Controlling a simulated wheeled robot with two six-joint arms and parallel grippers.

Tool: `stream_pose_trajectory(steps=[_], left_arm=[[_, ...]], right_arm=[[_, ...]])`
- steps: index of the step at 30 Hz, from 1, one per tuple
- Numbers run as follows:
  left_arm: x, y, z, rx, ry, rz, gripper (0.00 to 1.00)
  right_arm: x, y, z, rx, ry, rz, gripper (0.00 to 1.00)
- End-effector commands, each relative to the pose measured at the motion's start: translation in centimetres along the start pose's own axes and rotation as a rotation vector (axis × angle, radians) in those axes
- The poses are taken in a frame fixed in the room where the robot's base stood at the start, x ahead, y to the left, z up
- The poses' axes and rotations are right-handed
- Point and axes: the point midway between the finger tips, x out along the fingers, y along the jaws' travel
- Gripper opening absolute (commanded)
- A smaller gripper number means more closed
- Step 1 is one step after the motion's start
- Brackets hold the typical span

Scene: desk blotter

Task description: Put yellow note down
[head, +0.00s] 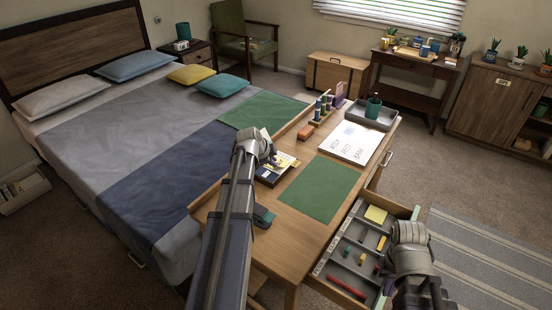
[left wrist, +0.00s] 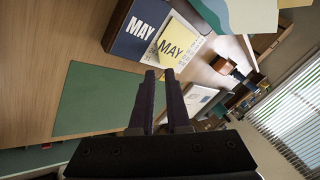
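In the head view a yellow patch (head: 284,163) shows at the calendar (head: 266,177). My left gripper (left wrist: 160,74) has its fingers a small gap apart, with nothing visible between them; the tips appear close to the sheet's lower edge. In the head view its fingertips are hidden. A yellow note pad (head: 375,214) lies in the open drawer. My right gripper (head: 425,290) is beside the drawer, its fingertips unclear.
A bare green blotter (head: 320,188) covers the desk middle. A white planner (head: 350,142) and a grey tray with a teal cup (head: 374,106) stand beyond it. The open drawer (head: 349,236) juts out at the front with small items. An orange-brown block (head: 306,132) sits near the back edge.

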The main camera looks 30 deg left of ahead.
Motion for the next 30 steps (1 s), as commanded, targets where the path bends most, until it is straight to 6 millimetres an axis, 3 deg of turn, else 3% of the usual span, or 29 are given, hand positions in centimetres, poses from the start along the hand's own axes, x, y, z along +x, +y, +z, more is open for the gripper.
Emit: stream_pose_trajectory(steps=[1,9,23,26,29,30], left_arm=[[-1.8,-0.2,-0.2,-0.001,-0.001,0.000,0.14],[-6.1,-0.1,-0.2,-0.001,0.000,-0.001,0.14],[-6.6,0.2,-0.3,-0.003,0.001,0.004,0.14],[-6.3,2.1,-2.4,-0.026,0.002,0.045,0.14],[-6.0,6.4,-6.6,-0.085,-0.012,0.132,0.14],[-6.0,8.7,-8.5,-0.117,-0.028,0.175,0.14]], right_arm=[[-1.6,0.2,0.1,0.000,0.000,0.000,0.00],[-5.0,0.5,0.3,0.000,0.000,0.000,0.00],[-5.3,0.5,0.3,0.000,0.000,0.000,0.00],[-5.3,0.5,0.3,0.000,0.000,0.000,0.00],[-5.3,0.5,0.3,0.000,0.000,0.000,0.00],[-5.3,0.5,0.3,0.000,0.000,0.000,0.00]])
